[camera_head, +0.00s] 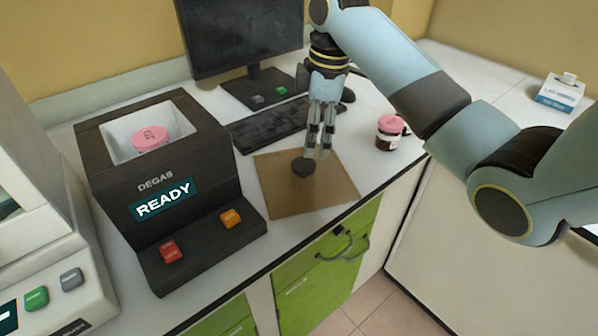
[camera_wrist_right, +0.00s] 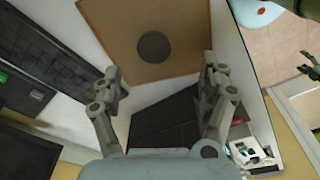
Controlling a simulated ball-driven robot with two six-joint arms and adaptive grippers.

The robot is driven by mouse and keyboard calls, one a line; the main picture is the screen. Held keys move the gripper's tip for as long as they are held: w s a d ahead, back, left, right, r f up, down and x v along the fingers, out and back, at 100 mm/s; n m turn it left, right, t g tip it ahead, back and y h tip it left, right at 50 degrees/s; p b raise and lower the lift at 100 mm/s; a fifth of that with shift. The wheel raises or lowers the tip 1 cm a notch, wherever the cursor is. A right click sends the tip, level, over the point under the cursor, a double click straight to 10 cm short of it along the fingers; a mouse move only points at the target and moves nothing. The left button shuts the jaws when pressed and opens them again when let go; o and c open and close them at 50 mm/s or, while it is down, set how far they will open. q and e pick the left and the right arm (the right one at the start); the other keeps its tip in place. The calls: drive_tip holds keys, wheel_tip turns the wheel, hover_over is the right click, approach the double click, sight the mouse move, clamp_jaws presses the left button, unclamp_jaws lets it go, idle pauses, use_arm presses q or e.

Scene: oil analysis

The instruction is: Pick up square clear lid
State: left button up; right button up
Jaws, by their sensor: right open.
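The square lid (camera_head: 325,192) lies flat on the white counter as a brownish, see-through-looking square with a dark round knob (camera_head: 303,167) in its middle. The wrist view shows the lid (camera_wrist_right: 110,35) and its knob (camera_wrist_right: 154,47) ahead of the fingers. My right gripper (camera_head: 317,152) is open and points down, above the lid and slightly right of the knob; its fingers (camera_wrist_right: 163,82) hold nothing. A small dark claw-like part (camera_wrist_right: 311,65) at the wrist view's right edge may be my left gripper; its state is unclear.
The degas machine (camera_head: 160,180), showing READY, stands left with an open top and a pink-lidded jar (camera_head: 150,138) inside. Another pink-lidded jar (camera_head: 390,132) stands right of the lid. A keyboard (camera_head: 265,125) and monitor (camera_head: 240,35) are behind. The counter's front edge is close to the lid.

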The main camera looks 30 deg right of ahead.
sight(304, 164)
drive_tip(key=shift+w+d+r+n, duration=0.15)
drive_tip(key=shift+w+n, duration=0.15)
drive_tip(key=shift+w, duration=0.55)
drive_tip(key=f, duration=0.3)
drive_tip(key=a+f, duration=0.1)
drive_tip(key=f, duration=0.5)
drive_tip(key=shift+w+a+f, duration=0.15)
drive_tip(key=shift+a+f, duration=0.1)
drive_tip(key=shift+f, duration=0.15)
drive_tip(key=shift+r, duration=0.1)
clamp_jaws()
